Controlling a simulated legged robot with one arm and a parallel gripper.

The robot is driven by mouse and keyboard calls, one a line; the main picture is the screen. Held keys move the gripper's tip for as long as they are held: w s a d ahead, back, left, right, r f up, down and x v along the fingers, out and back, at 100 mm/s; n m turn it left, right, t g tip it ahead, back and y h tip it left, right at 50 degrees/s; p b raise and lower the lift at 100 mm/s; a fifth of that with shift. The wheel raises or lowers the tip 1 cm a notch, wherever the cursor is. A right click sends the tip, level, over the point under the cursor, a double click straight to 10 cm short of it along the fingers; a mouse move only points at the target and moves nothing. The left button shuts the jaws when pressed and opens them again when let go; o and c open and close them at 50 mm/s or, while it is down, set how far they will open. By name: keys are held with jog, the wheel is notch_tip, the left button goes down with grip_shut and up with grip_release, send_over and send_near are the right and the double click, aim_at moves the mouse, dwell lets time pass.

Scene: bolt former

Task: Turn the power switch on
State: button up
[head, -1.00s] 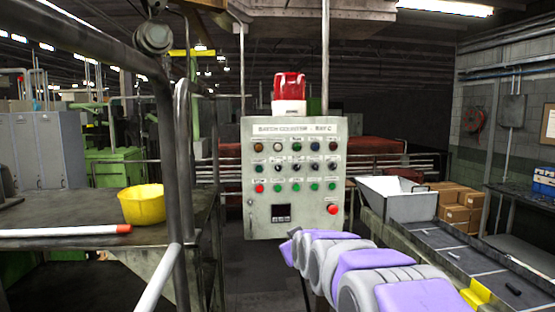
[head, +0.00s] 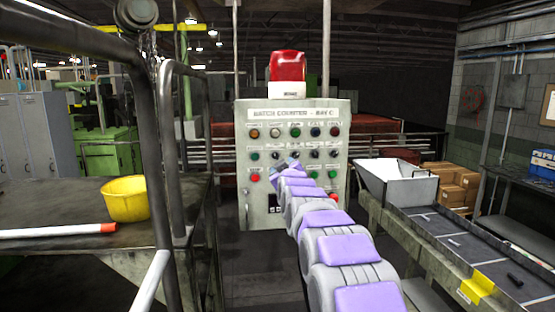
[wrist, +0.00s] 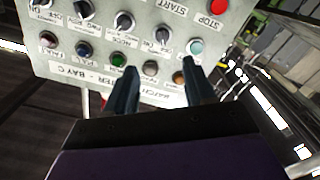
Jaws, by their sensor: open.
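A grey control panel (head: 250,205), headed "BATCH COUNTER - BAY C", stands upright in front of me. It has rows of coloured buttons and lamps, with black rotary selector knobs in the middle row. I cannot make out which control is the power switch. My gripper (wrist: 159,72) is open and empty, facing the panel; its tip (head: 285,165) hides part of the lower rows. Contact is unclear.
A red beacon (head: 287,66) tops the panel. A metal table (head: 65,195) with a yellow bowl (head: 125,199) and dark pipes stand left. A conveyor (head: 450,232) with a white hopper (head: 396,184) runs along the right, with cardboard boxes (head: 452,187) behind.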

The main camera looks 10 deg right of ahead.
aim_at(275, 157)
jog(key=shift+w+a+p, duration=0.2)
jog(key=shift+w+p, duration=1.1)
jog(key=shift+w, duration=0.35)
jog(key=shift+w+a+p, duration=0.15)
jog(key=shift+w+p, duration=1.2)
jog(key=shift+w, duration=0.25)
jog(key=shift+w+a+p, duration=0.2)
jog(key=shift+w+p, duration=1.1)
jog(key=shift+w, duration=0.35)
jog(key=shift+w+d+r, duration=0.1)
jog(key=shift+w+r, duration=0.05)
jog(key=shift+w, duration=0.1)
jog(key=shift+w+d+p, duration=0.1)
jog(key=shift+w+p, duration=0.3)
jog(key=shift+p, duration=0.25)
jog(key=shift+w, duration=0.25)
jog(key=shift+w+p, duration=0.45)
jog(key=shift+p, duration=0.3)
jog(key=shift+c, duration=0.2)
